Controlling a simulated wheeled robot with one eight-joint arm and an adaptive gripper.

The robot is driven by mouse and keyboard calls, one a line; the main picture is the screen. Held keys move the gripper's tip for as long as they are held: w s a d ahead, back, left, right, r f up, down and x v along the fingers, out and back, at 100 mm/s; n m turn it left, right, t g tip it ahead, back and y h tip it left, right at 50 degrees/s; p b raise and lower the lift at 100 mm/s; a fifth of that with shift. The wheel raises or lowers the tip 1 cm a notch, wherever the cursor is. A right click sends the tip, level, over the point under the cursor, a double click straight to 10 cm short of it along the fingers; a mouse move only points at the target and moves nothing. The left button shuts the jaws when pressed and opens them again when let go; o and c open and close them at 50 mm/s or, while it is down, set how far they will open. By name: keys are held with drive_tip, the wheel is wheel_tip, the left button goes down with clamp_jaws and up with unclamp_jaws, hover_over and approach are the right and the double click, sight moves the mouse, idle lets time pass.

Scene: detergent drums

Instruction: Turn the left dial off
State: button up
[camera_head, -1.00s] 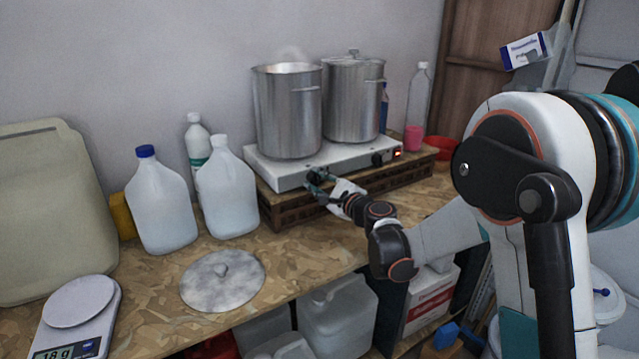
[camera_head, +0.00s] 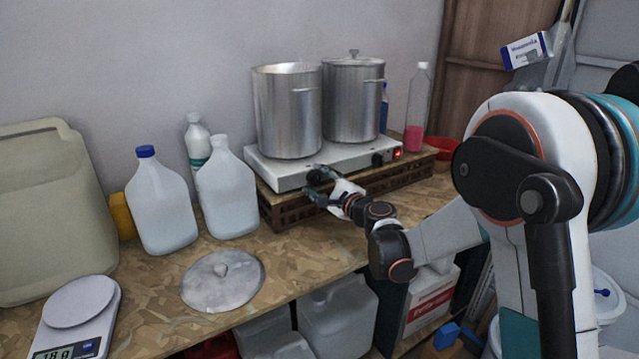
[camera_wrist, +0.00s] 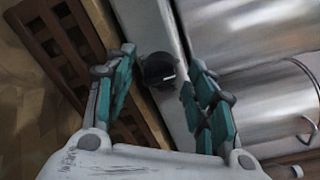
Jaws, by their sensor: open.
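The white two-burner hot plate (camera_head: 292,182) sits on a brown slatted crate. Its left dial (camera_wrist: 158,69) is a round black knob with a short white mark, seen in the wrist view; in the head view it is partly hidden by my gripper. My gripper (camera_head: 314,183) is at the hot plate's front, by this dial. In the wrist view its teal-padded fingers (camera_wrist: 159,68) are spread, one on each side of the dial, with gaps showing. The right dial (camera_head: 377,160) is black, beside a lit red switch (camera_head: 397,153).
Two steel pots, an open one (camera_head: 288,115) and a lidded one (camera_head: 352,100), stand on the hot plate. White jugs (camera_head: 228,195) stand left of it. A loose lid (camera_head: 222,281) and a scale (camera_head: 80,305) lie on the bench (camera_head: 290,265). The bench front is mostly clear.

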drive_tip(key=shift+s, duration=0.1)
drive_tip(key=v, duration=1.1)
drive_tip(key=shift+s+d, duration=0.25)
drive_tip(key=shift+s, duration=0.05)
drive_tip(key=s+d+n+g+h, duration=0.2)
drive_tip(key=s+d+n, duration=0.3)
drive_tip(key=s, duration=0.6)
drive_tip(key=s+d+f+n+g+h, duration=0.1)
drive_tip(key=s+d+n+h, duration=0.3)
drive_tip(key=s, duration=0.7)
drive_tip(key=s+d+f+n+g+h, duration=0.1)
drive_tip(key=s+d+n+g+h, duration=0.3)
drive_tip(key=s+d+n, duration=0.3)
drive_tip(key=s+n, duration=0.1)
drive_tip(key=s, duration=0.4)
drive_tip(key=shift+n, duration=0.3)
drive_tip(key=shift+d, duration=0.1)
drive_tip(key=shift+c, duration=0.2)
